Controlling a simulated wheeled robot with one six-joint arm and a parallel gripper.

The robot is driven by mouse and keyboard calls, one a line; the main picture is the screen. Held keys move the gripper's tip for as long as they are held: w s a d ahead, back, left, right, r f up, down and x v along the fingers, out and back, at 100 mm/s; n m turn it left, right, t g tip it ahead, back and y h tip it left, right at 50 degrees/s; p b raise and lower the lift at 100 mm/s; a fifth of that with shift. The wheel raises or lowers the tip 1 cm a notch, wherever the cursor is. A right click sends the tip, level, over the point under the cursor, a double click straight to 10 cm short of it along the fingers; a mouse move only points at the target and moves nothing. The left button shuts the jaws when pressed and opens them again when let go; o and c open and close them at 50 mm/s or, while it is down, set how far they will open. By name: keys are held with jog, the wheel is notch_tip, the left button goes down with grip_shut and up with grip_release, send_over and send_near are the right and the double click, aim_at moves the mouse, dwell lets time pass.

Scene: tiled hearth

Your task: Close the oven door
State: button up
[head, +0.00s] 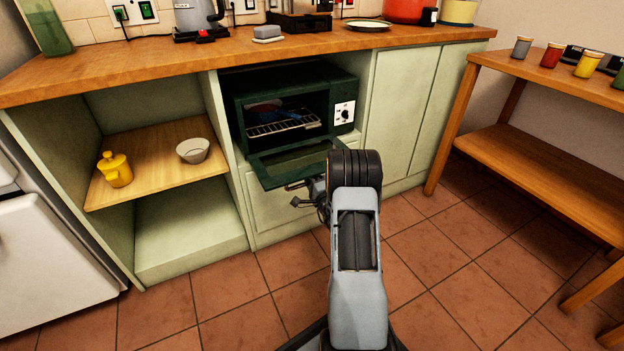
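The green oven (345,104) sits in a niche under the wooden counter, with a control panel and round knob on its right side. Its door (290,165) is open, folded down and outward in front of the cavity. A wire rack (283,124) shows inside, with a dark, bluish thing on it that I cannot make out. My gripper (298,194) is low, just below the front edge of the door and left of my arm. Whether it touches the door I cannot tell. Its fingers are small and partly hidden, so their opening is unclear. My arm hides the area right of the door.
Left of the oven, an open shelf (150,160) holds a yellow pot (115,169) and a pale bowl (193,150). Closed cabinet doors (400,100) stand right of it. A wooden table (540,150) is at the far right. The tiled floor (230,300) in front is clear.

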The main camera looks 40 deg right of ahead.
jog(key=shift+c, duration=0.2)
grip_shut()
dwell(0.3)
